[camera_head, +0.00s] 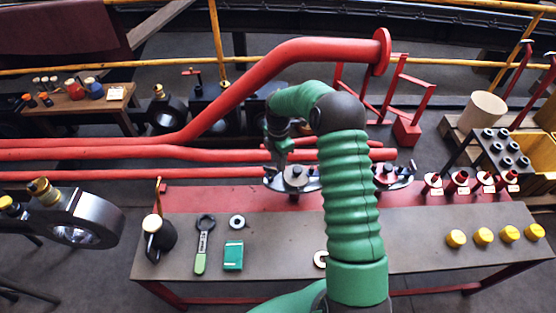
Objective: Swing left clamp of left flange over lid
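The left flange (295,178) sits on the red rear strip of the workbench, a dark round lid with a raised centre. A small clamp (270,172) shows at its left side; whether it lies over the lid is too small to tell. My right gripper (281,160) points down just above and behind the left part of this flange. I cannot tell whether it touches the clamp or whether its fingers are open. My green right arm hides part of the bench and the flange's right side. A second flange (389,177) with clamps stands to the right. My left gripper is out of view.
The workbench (400,235) holds a green-handled wrench (203,245), a green box (233,255), a ring (237,222), yellow caps (483,235) and red-and-white fittings (458,183). Red pipes (220,153) run behind it.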

